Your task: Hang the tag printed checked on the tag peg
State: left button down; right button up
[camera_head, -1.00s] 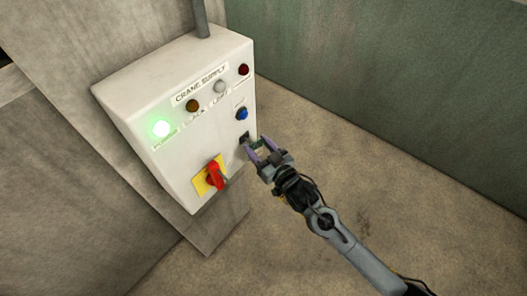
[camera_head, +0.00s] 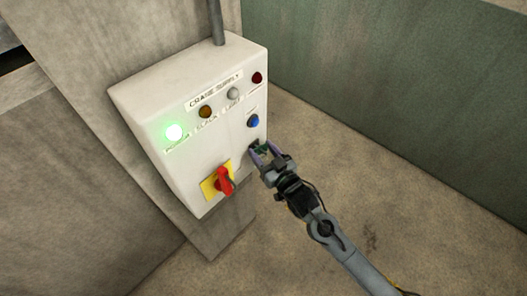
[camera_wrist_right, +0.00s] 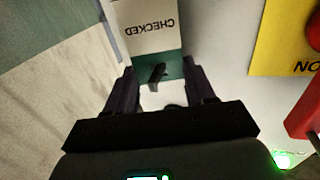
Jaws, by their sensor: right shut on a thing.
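A tag printed CHECKED (camera_wrist_right: 150,35), white with a green end band, shows upside down between my right gripper's fingers in the right wrist view. A small dark piece stands out at the green band; I cannot tell for sure whether it is the tag peg. My right gripper (camera_head: 262,152) is shut on the tag, at the lower right of the panel's front, below the blue button (camera_head: 253,121). In the head view the tag is mostly hidden by the fingers and too small to read. My left gripper is not in view.
The white CRANE SUPPLY box (camera_head: 150,100) is mounted on a concrete post (camera_head: 232,225). A red rotary switch (camera_head: 225,181) on a yellow plate is left of my gripper. A green lamp (camera_head: 174,132) is lit. Bare floor (camera_head: 330,130) lies to the right.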

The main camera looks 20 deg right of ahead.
jog(key=o, duration=1.1)
jog(key=s+d+f+g+h, duration=0.15)
jog(key=s+f+g, duration=0.25)
jog(key=s, duration=0.7)
jog(key=s+d+f+g+h+b, duration=0.15)
jog(key=s+f+g, duration=0.3)
jog(key=s, duration=0.55)
jog(key=s+d+f+g+h+p, duration=0.15)
jog(key=s+f+g, duration=0.3)
jog(key=s, duration=0.65)
notch_tip(320, 180, up, 19)
jog(key=g+p, duration=0.1)
jog(key=p, duration=1.7)
jog(key=shift+s+d+m+y, duration=0.3)
jog(key=shift+s+d+y, duration=0.05)
jog(key=shift+d, duration=0.05)
jog(key=shift+r, duration=0.1)
